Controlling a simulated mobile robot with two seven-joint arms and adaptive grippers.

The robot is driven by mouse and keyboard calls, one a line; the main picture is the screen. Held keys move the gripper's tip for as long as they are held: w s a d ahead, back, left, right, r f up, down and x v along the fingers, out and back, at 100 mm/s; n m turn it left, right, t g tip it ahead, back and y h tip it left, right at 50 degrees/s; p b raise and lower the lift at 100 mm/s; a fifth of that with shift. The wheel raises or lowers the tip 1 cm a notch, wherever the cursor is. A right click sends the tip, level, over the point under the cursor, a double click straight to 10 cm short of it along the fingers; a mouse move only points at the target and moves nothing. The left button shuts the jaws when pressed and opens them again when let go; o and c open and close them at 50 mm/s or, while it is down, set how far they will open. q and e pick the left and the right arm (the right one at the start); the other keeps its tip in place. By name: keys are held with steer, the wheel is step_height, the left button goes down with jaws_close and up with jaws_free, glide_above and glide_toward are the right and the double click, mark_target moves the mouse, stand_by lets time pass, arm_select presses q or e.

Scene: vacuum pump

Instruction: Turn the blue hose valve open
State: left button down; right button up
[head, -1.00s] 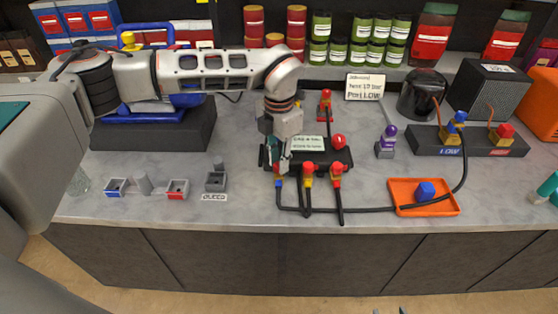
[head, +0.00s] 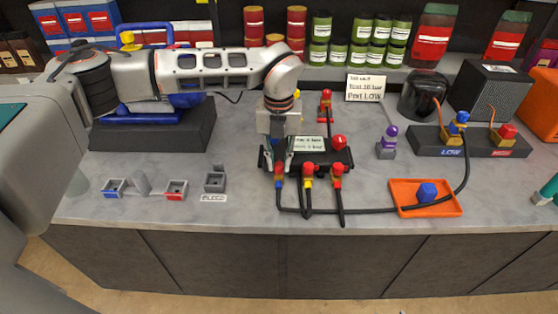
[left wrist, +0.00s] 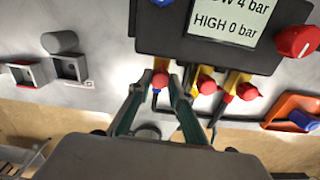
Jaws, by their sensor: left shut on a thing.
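The black manifold (head: 312,158) lies on the bench with a small pressure display (head: 309,144). Three valves with red knobs line its front edge. The leftmost one, the blue hose valve (head: 279,169), has a blue hose end (head: 279,183) below it. My left gripper (head: 279,166) reaches down over this valve, fingers shut on its red knob. In the left wrist view the red knob (left wrist: 160,80) sits between the two fingertips. The fingers hide parts of the valve body.
The middle valve (head: 308,171) and right valve (head: 337,171) stand close beside the held one. Small holders, including a grey one (head: 215,181), stand to the left. The bench front is mostly clear.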

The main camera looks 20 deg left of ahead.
mark_target(279, 164)
arm_select(q)
steer(key=shift+n, duration=0.4)
steer(key=c, duration=1.8)
jaws_free()
steer(key=shift+c, duration=0.2)
step_height(279, 164, up, 12)
